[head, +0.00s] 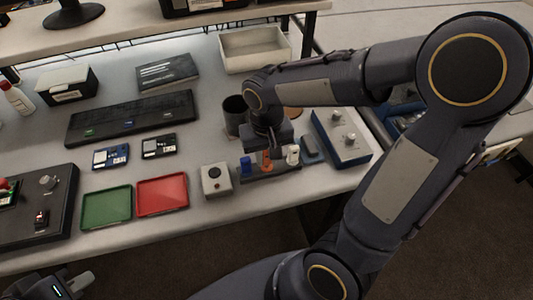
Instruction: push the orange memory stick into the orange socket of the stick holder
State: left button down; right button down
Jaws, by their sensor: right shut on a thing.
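The stick holder (270,177) is a dark, low block near the table's front edge. A blue stick (246,166) stands at its left and a white stick (293,154) at its right. My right gripper (267,152) points down over the middle of the holder, shut on the orange memory stick (266,160). Only a little orange shows below the gripper, and the orange socket cannot be told apart from it. I cannot tell how deep the stick sits. My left gripper (77,283) is at the bottom left, off the table, far from the holder; its jaw opening is unclear.
A white box with a round knob (215,180) stands close left of the holder. A blue-and-white device (342,137) stands to the right, a dark cup (236,114) behind. Red (162,194) and green (106,208) trays lie left. My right arm covers the right side.

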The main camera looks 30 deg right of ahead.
jog(key=shift+f+b, duration=0.55)
jog(key=shift+f, duration=0.15)
jog(key=c, duration=1.1)
grip_release()
jog(key=shift+c, duration=0.2)
jog(key=shift+r, duration=0.15)
notch_tip(320, 180, up, 8)
jog(key=shift+f, duration=0.2)
jog(key=shift+s, duration=0.1)
jog(key=s+a+n+t+y, duration=0.1)
jog(key=s+t+y, duration=0.2)
jog(key=s, duration=0.8)
jog(key=t, duration=0.2)
jog(key=shift+s+t+y, duration=0.3)
jog(key=shift+t+y, duration=0.1)
